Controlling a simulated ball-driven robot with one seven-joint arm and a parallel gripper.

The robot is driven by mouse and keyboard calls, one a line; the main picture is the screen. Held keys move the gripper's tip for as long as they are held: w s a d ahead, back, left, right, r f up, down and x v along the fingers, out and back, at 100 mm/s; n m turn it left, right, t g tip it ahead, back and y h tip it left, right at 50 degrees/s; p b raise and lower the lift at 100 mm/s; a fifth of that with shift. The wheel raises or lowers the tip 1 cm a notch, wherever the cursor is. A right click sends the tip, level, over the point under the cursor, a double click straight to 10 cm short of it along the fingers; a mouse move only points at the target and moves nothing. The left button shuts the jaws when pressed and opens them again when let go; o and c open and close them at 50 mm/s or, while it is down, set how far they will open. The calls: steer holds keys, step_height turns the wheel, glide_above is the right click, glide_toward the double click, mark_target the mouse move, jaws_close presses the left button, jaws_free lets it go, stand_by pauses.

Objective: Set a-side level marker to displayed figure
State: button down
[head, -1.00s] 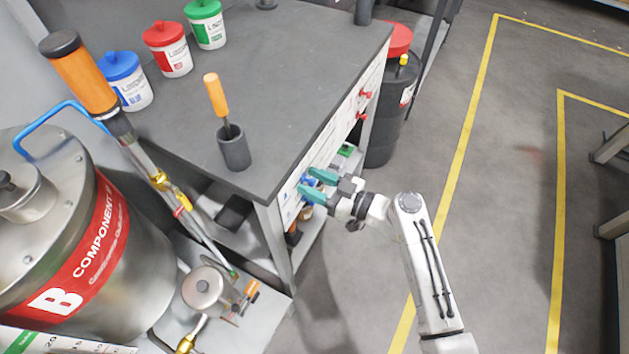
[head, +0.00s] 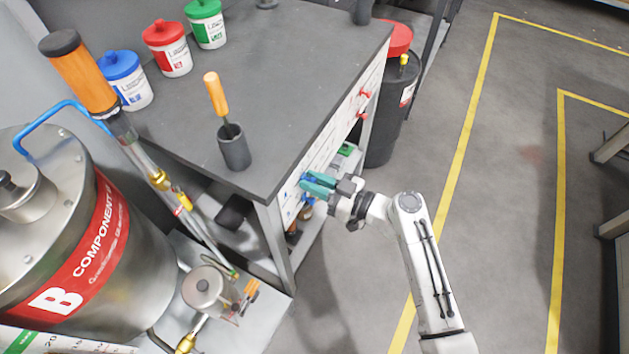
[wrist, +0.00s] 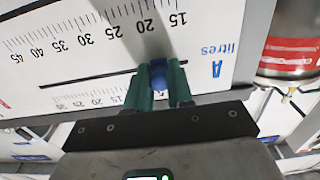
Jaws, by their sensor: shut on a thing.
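My gripper (head: 318,185) is at the side panel of the grey workbench, with its green fingers closed together. In the wrist view, my gripper (wrist: 160,80) is shut around a blue knob (wrist: 158,72), the a-side level marker. The knob sits at a dark slot (wrist: 90,79) in a white scale panel (wrist: 215,25) marked "A litres". The numbers appear upside down, from 15 on the right to 45 on the left. The knob is close to the 20 mark. The fingers hide part of the slot and lower scale. I see no displayed target figure.
Two red knobs (head: 364,104) stick out farther along the bench side. A black drum with a red top (head: 393,100) stands beyond. The steel component B tank (head: 125,255) is at left. Open floor (head: 490,230) lies to the right.

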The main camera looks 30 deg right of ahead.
mark_target(309, 165)
steer(key=shift+w+d+b, duration=0.6)
steer(key=shift+d+b, duration=0.2)
steer(key=shift+b, duration=0.05)
steer(key=shift+w+d+b, duration=0.6)
steer(key=shift+d+b, duration=0.2)
steer(key=shift+b, duration=0.05)
steer(key=c, duration=1)
jaws_free()
steer(key=b+v, duration=0.1)
steer(key=v, duration=1)
